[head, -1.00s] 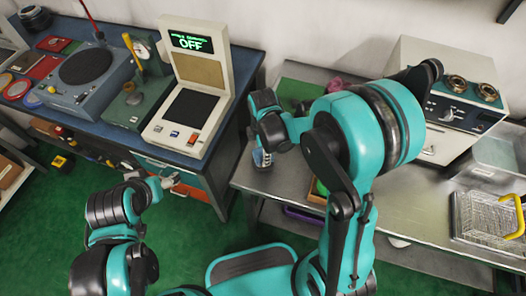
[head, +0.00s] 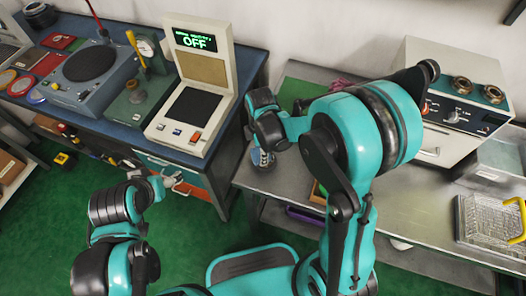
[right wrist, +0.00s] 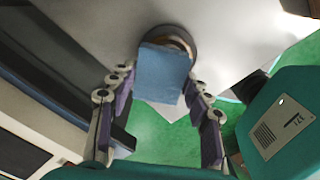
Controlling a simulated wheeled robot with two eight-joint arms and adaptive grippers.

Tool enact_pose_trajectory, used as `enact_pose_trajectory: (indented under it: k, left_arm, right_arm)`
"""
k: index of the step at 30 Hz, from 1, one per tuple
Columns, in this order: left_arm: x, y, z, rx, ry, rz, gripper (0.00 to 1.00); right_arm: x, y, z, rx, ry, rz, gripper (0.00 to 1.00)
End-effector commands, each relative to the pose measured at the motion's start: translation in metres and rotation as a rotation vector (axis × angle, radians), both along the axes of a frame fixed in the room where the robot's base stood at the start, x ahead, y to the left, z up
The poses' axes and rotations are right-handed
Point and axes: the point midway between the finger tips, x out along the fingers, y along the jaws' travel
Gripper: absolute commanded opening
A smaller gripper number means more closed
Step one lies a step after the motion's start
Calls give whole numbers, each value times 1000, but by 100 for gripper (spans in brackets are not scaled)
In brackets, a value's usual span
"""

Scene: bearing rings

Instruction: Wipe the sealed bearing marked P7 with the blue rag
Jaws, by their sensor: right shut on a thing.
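The blue rag (right wrist: 163,74) shows in the right wrist view as a folded blue block between the fingers of my right gripper (right wrist: 160,110), which is shut on it. Just beyond the rag is a round bearing with a dark rim (right wrist: 183,37); the rag overlaps it and hides most of its face. No P7 mark is readable. In the head view my right gripper (head: 260,148) points down at the near left part of the steel bench, over the bearing (head: 262,160). My left gripper (head: 173,182) hangs in front of the blue workbench's drawers; its finger opening is unclear.
The steel bench (head: 400,200) carries a white machine with bearing rings on top (head: 455,95) and a wire basket with a yellow handle (head: 490,222). The blue workbench (head: 90,112) holds a tester reading OFF (head: 195,90). The bench's middle is clear.

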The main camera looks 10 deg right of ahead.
Motion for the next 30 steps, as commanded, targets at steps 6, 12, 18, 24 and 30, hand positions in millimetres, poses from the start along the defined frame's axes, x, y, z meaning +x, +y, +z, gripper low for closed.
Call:
enact_pose_trajectory:
  k: [6, 12, 18, 24, 30]
  left_arm:
    - [0, 0, -1, 0, 0, 0, 75]
    - [0, 0, -2, 0, 0, 0, 75]
    - [0, 0, -4, 0, 0, 0, 75]
    - [0, 0, -4, 0, 0, 0, 75]
    - [0, 0, -4, 0, 0, 0, 75]
  right_arm:
    - [-5, -7, -1, 0, 0, -2, 26]
    - [-11, -16, -1, 0, 0, -2, 26]
    - [-16, -24, -2, 0, 0, -1, 26]
    - [-16, -25, -2, 0, 0, 0, 26]
    - [-9, -18, -2, 0, 0, 0, 26]
